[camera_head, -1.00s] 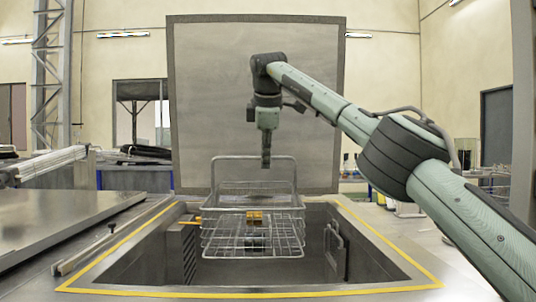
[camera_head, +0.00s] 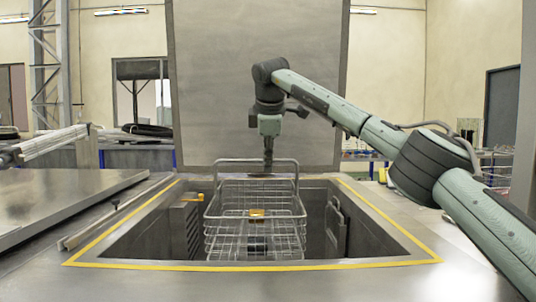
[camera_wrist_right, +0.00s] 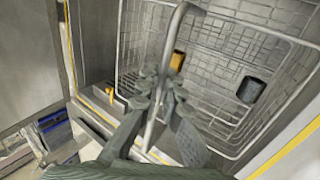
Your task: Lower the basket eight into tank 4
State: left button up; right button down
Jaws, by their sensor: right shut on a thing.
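The wire basket (camera_head: 254,206) hangs roughly level inside the opening of the tank (camera_head: 365,230), with its tall handle upright. It holds an orange piece (camera_head: 257,214) and a dark cylinder (camera_wrist_right: 251,91). My right gripper (camera_head: 268,162) is shut on the handle's top bar, and the grip also shows in the right wrist view (camera_wrist_right: 158,92). The basket's lower part is down between the tank walls; its bottom lies close above the near rim in the picture. No number is readable on tank or basket. My left gripper is out of view.
The tank's raised lid (camera_head: 255,80) stands upright behind the opening. A yellow line (camera_head: 250,267) edges the opening. A closed metal lid (camera_head: 60,200) lies to the left. An orange-tipped fitting (camera_head: 193,197) sits at the left inner wall.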

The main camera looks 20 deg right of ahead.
jog(key=shift+f+b, duration=2.45)
jog(key=shift+f, duration=2.55)
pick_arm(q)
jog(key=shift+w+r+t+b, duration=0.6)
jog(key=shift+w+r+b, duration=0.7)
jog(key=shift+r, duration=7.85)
pick_arm(e)
jog(key=shift+f, duration=1.55)
jog(key=shift+f+b, duration=0.6)
jog(key=shift+f, duration=0.05)
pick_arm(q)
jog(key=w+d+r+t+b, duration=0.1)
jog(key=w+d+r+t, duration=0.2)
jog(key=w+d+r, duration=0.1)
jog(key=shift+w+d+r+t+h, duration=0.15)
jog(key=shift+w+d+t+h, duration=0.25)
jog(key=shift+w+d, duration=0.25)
pick_arm(e)
jog(key=shift+f, duration=0.65)
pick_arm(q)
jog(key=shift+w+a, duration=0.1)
pick_arm(e)
jog(key=shift+f, duration=0.1)
